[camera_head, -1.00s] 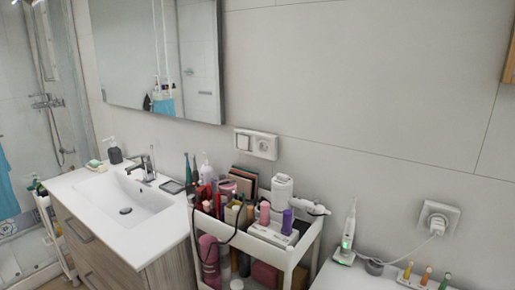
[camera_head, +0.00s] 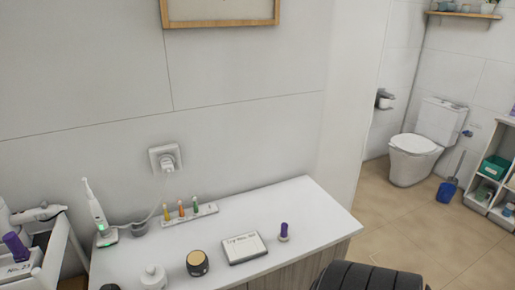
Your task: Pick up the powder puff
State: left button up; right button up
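I cannot clearly make out a powder puff. A small black round container with a tan top (camera_head: 198,262) stands near the front of the white counter; I cannot tell whether it holds a puff. A white round jar with a knob-like top (camera_head: 153,277) stands to its left, partly cut off by the picture's bottom edge. A white card with writing (camera_head: 244,248) lies to its right. Neither of my grippers shows in the head view.
The white counter (camera_head: 325,206) also holds an electric toothbrush (camera_head: 97,212), a strip of coloured brush heads (camera_head: 189,214) and a purple stick (camera_head: 284,231). The cart (camera_head: 52,262) stands at the left. A toilet (camera_head: 416,150) and open floor lie at the right.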

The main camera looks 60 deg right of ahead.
aim_at(282, 236)
jog(key=z, duration=2.05)
